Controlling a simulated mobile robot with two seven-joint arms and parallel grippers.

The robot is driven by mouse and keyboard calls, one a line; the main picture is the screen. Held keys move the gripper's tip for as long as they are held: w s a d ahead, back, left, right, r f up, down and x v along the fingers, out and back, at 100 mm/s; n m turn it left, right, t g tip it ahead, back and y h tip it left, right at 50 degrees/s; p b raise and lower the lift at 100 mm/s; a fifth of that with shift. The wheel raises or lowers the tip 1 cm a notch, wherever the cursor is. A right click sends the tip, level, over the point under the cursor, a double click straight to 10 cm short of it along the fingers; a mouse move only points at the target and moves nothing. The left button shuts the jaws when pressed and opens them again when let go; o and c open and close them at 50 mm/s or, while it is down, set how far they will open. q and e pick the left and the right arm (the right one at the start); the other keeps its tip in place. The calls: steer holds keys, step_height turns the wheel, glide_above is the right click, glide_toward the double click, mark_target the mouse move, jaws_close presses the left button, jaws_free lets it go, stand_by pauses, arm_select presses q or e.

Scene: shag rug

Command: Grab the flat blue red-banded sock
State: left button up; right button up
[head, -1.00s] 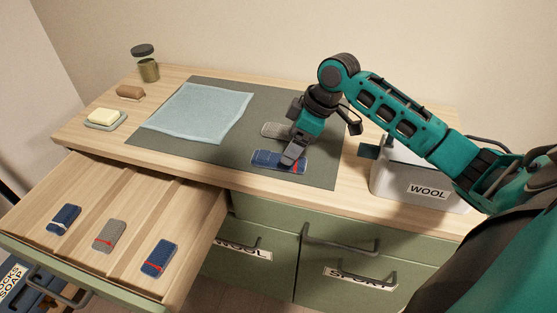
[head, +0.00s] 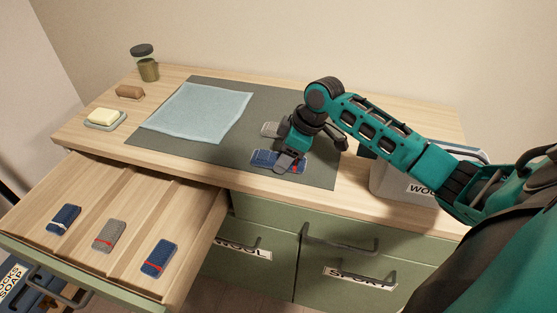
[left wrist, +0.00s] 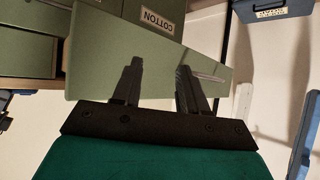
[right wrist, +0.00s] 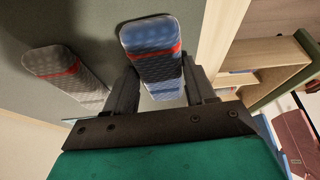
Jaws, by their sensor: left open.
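The flat blue red-banded sock (head: 263,157) lies on the dark grey mat (head: 200,145) near its front right edge. My right gripper (head: 289,163) points down over the sock's right end and partly hides it. In the right wrist view the blue sock (right wrist: 150,45) reaches between the two spread fingers of my right gripper (right wrist: 162,85); I cannot tell whether either finger touches it. My left gripper (left wrist: 160,65) is open and empty, with a green drawer front beyond it; it is not in the head view.
A grey red-banded sock (head: 270,129) lies behind the blue one; it shows in the right wrist view (right wrist: 65,75). A light blue cloth (head: 197,112) lies left. The open drawer (head: 190,215) holds three socks. A grey WOOL box (head: 390,185) stands right. Soap (head: 105,116) sits left.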

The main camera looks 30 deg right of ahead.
steer(key=c, duration=0.5)
steer(key=shift+r, duration=0.1)
steer(key=shift+c, duration=0.2)
